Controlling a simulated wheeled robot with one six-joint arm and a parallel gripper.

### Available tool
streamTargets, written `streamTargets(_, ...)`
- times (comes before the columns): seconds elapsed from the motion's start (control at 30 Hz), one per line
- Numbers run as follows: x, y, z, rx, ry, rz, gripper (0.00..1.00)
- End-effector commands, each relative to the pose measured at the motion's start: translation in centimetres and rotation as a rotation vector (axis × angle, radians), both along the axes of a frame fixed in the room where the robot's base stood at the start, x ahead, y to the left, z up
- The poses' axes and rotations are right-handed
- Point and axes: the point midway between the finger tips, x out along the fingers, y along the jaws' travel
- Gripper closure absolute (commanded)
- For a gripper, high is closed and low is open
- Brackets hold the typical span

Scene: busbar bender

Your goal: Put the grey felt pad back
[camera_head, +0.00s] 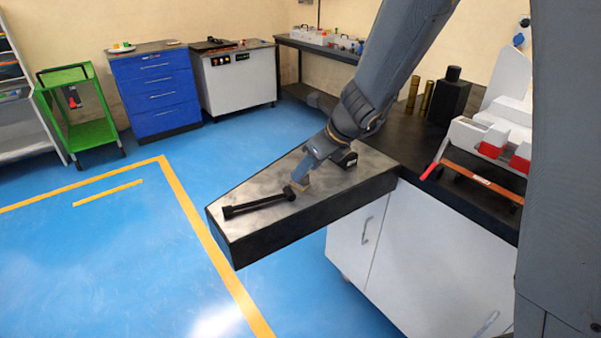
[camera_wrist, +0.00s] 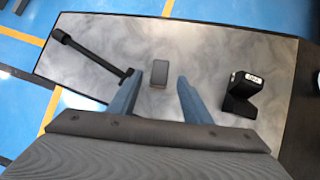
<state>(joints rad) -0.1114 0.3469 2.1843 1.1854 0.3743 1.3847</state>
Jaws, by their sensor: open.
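A small grey pad (camera_wrist: 159,74) with a brownish edge lies flat on the grey metal plate (camera_wrist: 207,45) of the bench extension. I take it for the felt pad. My gripper (camera_wrist: 160,88) is open and points down, its two blue fingers apart. In the wrist view the pad shows between the fingertips, slightly beyond them. Nothing is held. In the head view my gripper (camera_head: 304,174) is low over the plate, and whether it touches the plate or the pad is unclear.
A black bar tool (camera_head: 259,205) lies left of the gripper on the plate. A black block with a white label (camera_wrist: 241,92) stands to the right.

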Motion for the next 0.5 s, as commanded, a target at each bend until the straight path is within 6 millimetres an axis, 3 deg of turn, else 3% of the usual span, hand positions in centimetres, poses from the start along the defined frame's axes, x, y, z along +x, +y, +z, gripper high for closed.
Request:
streamTargets(0.2,-1.0,-1.1,2.0,0.001,-0.002,-0.001,0.55)
streamTargets(0.4,-1.4,-1.4,2.3,-0.006,-0.002,0.01,0.55)
streamTargets(0.5,-2.4,-1.9,2.2,-0.06,-0.025,0.101,0.55)
